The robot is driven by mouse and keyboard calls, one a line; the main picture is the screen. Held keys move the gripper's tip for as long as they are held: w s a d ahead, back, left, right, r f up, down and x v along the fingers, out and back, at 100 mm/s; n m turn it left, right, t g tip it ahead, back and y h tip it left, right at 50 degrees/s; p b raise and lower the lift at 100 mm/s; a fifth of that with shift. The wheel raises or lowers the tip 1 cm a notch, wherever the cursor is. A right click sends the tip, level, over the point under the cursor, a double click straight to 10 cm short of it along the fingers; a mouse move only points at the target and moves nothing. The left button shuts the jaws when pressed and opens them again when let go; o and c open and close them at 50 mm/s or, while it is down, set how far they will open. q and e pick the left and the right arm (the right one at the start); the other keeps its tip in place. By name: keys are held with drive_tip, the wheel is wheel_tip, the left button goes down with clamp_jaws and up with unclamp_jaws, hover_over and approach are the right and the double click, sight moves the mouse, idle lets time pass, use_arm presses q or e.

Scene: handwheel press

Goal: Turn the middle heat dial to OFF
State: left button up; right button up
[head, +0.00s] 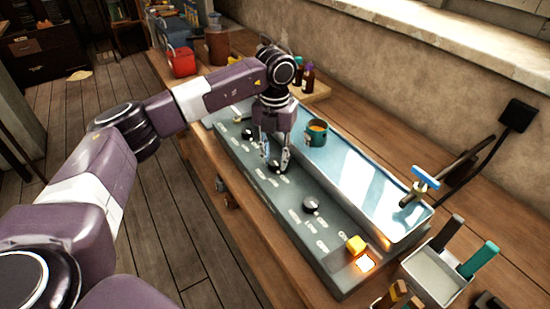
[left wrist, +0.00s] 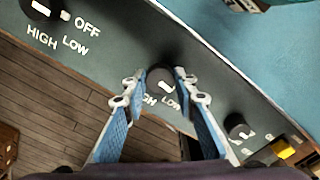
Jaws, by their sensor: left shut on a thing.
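The middle heat dial (head: 279,168) is a small black knob on the dark front panel (head: 262,190) of a long bench unit. My left gripper (head: 275,158) reaches down over it. In the left wrist view, the dial (left wrist: 161,78) sits between the two fingertips of my left gripper (left wrist: 157,82), which is shut on it. A white mark shows on the knob, with HIGH and LOW lettering just below. Its OFF lettering is hidden, and I cannot tell exactly which setting the mark points to. My right gripper is in neither view.
One outer dial (head: 247,134) is farther away, and another (head: 311,204) is nearer. A green mug (head: 316,134) stands on the blue tray (head: 365,190) behind the panel. A blue-handled tap (head: 424,178) stands at right.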

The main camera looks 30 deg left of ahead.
sight(275, 161)
use_arm(q)
drive_tip(key=shift+w+r+n, duration=0.1)
drive_tip(key=shift+n, duration=0.6)
drive_tip(key=o, duration=1.2)
drive_tip(key=shift+c, duration=0.2)
wheel_tip(275, 161, up, 12)
